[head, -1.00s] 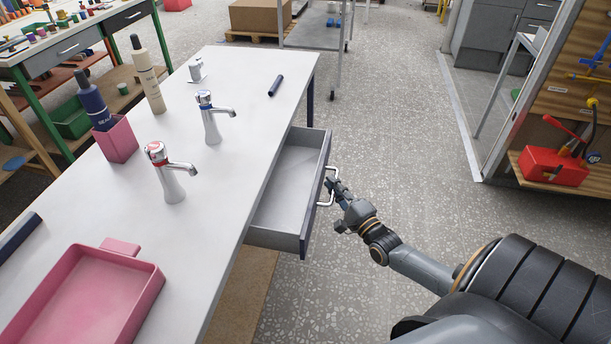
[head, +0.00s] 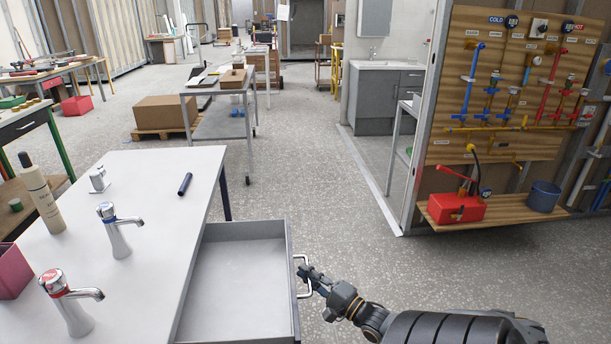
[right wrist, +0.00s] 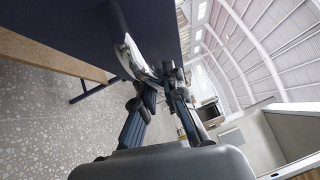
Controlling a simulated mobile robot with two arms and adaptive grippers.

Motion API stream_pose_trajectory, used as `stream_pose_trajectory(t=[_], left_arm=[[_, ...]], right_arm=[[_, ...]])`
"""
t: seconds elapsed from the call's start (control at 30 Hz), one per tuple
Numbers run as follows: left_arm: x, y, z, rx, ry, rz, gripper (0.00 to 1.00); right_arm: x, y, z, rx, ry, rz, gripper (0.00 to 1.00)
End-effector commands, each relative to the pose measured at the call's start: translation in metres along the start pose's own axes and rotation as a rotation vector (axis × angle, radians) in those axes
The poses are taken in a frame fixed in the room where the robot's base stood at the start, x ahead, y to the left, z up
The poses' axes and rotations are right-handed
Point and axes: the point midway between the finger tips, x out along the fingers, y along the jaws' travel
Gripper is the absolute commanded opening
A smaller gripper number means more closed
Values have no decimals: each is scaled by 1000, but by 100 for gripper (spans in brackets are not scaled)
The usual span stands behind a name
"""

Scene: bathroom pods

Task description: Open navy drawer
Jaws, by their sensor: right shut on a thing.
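The navy drawer (head: 240,282) is pulled well out from the right side of the white-topped table (head: 150,180) in the head view. Its light grey inside is empty. A curved metal handle (head: 304,272) is on its front. My right gripper (head: 309,275) is shut on this handle. In the right wrist view, the fingers of my right gripper (right wrist: 160,85) close around the pale handle (right wrist: 133,55) against the dark navy front (right wrist: 90,30). My left gripper is not in view.
Two taps (head: 118,230) (head: 70,300), a dark blue tube (head: 185,184) and a cream bottle (head: 40,195) stand or lie on the tabletop. A red pump box (head: 456,208) sits on a wooden shelf at the right. The speckled floor (head: 330,215) beyond the drawer is clear.

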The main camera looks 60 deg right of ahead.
Motion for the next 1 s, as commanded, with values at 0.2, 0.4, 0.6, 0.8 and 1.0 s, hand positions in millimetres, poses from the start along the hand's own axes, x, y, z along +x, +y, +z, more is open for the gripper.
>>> stream_pose_trajectory(t=[0.2,0.4,0.6,0.8,1.0], left_arm=[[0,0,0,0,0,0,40],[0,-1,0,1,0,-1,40],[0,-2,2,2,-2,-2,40],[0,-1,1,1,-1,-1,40],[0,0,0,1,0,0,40]], right_arm=[[0,1,0,0,2,2,34],[0,0,0,0,1,1,34],[-10,2,0,0,1,4,34],[-49,2,0,0,2,7,34],[-90,2,0,1,3,5,34]])
